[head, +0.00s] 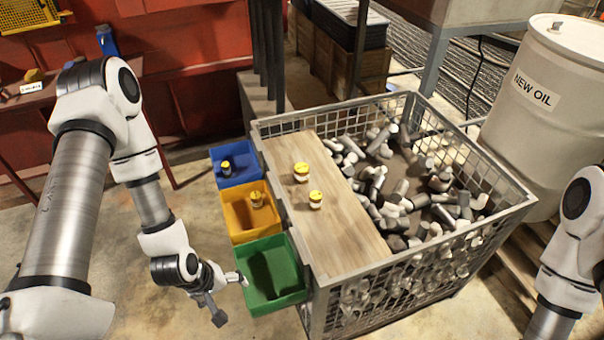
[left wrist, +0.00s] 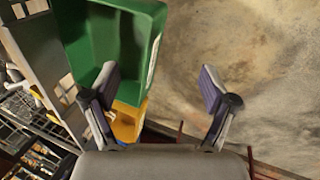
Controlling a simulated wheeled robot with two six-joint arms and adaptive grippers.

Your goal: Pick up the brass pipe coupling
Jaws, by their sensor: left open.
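Two small brass-yellow and pale pieces stand on the wooden board: the farther piece (head: 301,172) and the nearer piece (head: 315,199). A small yellowish piece (head: 257,199) is in the yellow bin, and a dark piece with a yellow top (head: 226,167) is in the blue bin. I cannot tell which is the brass pipe coupling. My left gripper (head: 228,298) is open and empty, beside the green bin's left side and apart from all these pieces. It also shows open in the left wrist view (left wrist: 160,85). My right gripper is out of view.
The blue bin (head: 250,172), yellow bin (head: 235,222) and green bin (head: 292,297) hang along the wire crate's left side. The green bin looks empty. The board (head: 350,245) covers the crate's left part; grey pipe fittings (head: 400,190) fill the rest. A white drum (head: 540,110) stands right.

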